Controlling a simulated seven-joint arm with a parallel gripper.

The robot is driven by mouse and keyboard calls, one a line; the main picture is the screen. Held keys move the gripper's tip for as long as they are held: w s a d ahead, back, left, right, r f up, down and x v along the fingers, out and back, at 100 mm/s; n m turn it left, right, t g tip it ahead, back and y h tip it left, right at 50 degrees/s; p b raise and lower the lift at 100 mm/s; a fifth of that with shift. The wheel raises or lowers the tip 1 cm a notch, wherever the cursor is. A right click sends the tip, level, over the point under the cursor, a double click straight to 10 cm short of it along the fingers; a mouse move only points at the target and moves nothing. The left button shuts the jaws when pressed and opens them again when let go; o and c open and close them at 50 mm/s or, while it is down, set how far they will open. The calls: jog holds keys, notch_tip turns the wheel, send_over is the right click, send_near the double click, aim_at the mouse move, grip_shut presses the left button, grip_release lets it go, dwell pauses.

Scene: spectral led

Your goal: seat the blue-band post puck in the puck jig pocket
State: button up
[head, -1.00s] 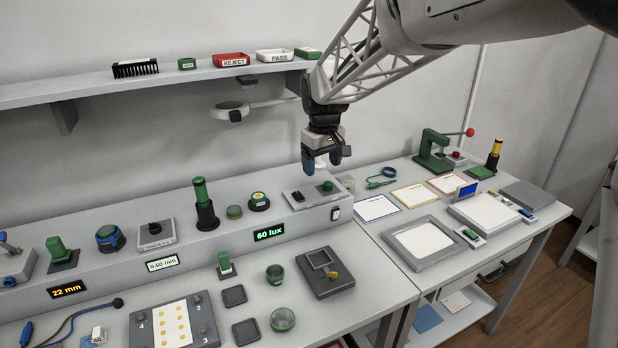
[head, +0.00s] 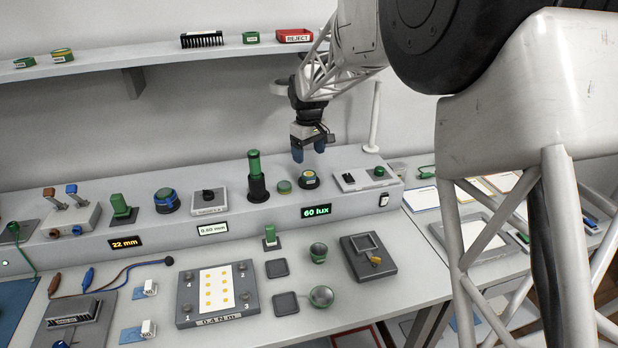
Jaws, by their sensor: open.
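My gripper (head: 309,153) is open and empty, fingers pointing down, in the air above the back riser near a black round knob with a yellow top. A small green post on a dark square base (head: 271,239) stands upright on the bench in front of the riser. It looks like a post puck, but I cannot make out a blue band on it. A dark block with a raised square frame and a yellow clamp knob (head: 358,266) lies to its right; it looks like the puck jig. Its pocket appears empty. The gripper is above and behind both.
The riser (head: 226,222) carries a tall green-black cylinder (head: 256,178), a blue-ringed knob (head: 166,200) and a switch panel (head: 364,179). A dot plate (head: 216,292) lies front left.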

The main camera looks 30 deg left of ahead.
aim_at(309, 173)
jog(key=shift+f, duration=0.1)
jog(key=shift+f, duration=1.15)
jog(key=shift+f, duration=0.1)
jog(key=shift+f, duration=2.4)
jog(key=c, duration=1)
jog(key=shift+r, duration=0.1)
